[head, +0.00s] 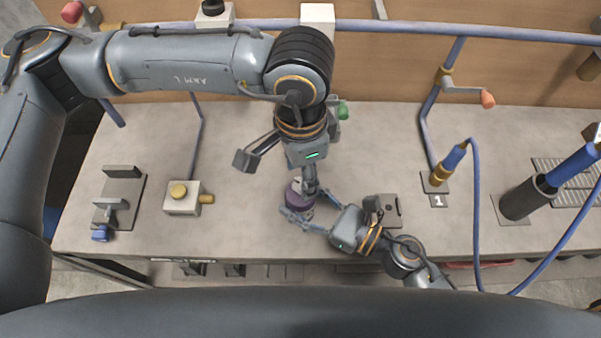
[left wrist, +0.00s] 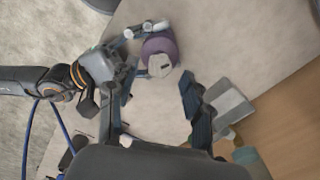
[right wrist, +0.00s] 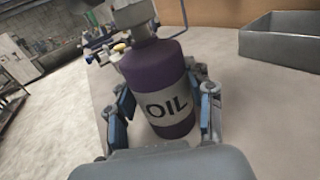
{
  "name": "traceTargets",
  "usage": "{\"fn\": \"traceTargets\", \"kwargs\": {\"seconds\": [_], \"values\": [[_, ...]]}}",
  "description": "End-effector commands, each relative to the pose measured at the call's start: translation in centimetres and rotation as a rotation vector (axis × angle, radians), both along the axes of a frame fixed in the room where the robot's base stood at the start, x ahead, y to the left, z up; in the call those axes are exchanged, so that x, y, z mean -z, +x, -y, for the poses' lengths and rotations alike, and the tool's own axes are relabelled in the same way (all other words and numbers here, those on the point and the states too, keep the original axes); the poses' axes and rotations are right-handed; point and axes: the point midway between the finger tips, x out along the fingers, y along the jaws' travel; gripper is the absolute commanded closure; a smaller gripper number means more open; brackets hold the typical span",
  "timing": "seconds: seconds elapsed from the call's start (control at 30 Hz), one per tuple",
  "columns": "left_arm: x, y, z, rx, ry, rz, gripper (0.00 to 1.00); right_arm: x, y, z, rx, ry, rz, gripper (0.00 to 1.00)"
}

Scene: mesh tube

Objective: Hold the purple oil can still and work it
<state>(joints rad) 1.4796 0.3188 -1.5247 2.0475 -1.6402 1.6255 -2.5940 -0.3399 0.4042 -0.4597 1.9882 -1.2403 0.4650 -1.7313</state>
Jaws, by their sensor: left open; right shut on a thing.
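The purple oil can (head: 294,196) stands upright on the grey bench near its front edge. In the right wrist view the can (right wrist: 150,65) shows a grey label reading OIL, and its top is partly cut off. My right gripper (head: 305,205) is shut on the can's body, a finger on each side; its fingers also flank the can in the right wrist view (right wrist: 163,105). My left gripper (head: 308,186) is open and comes down from above at the can's top. In the left wrist view the can (left wrist: 158,46) lies beyond the left fingers (left wrist: 155,88), apart from them.
A white box with brass knobs (head: 183,204) and a grey bracket with a blue knob (head: 119,200) stand to the left. A grey plate (head: 391,211) lies behind my right gripper. A hose fitting marked 1 (head: 437,180) and a black cylinder (head: 521,203) stand to the right.

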Motion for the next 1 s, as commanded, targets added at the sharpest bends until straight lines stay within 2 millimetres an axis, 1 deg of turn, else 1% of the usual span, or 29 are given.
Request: {"fn": "traceTargets", "kwargs": {"seconds": [0.03,0.1,0.2,0.47,0.5,0.67,0.7,1.0], "values": [[0.57,-0.05,-0.04,0.000,0.001,-0.003,0.50,-0.02,0.01,0.00,0.000,0.000,0.000,0.88],[1.07,-0.02,-0.03,0.000,0.001,-0.001,0.50,-0.02,0.01,0.00,0.000,0.000,0.000,0.88],[1.45,-0.03,-0.02,0.000,0.001,-0.001,0.50,-0.02,0.01,0.00,0.000,0.000,0.000,0.88],[1.52,-0.02,-0.01,0.000,0.000,0.000,0.50,-0.01,0.01,-0.01,0.000,0.000,0.000,0.88],[1.52,-0.02,-0.01,0.000,0.000,0.000,0.58,-0.01,0.01,-0.01,0.000,0.000,0.000,0.88],[1.51,-0.02,-0.01,0.000,0.000,0.000,0.91,-0.02,0.01,-0.01,0.000,0.000,0.000,0.88],[1.50,-0.01,-0.02,0.000,0.000,0.000,0.99,-0.01,0.01,-0.01,0.000,0.000,0.000,0.88],[1.49,0.00,-0.02,-0.021,0.001,0.001,1.00,-0.02,0.00,-0.01,0.000,0.000,0.000,0.88]]}}
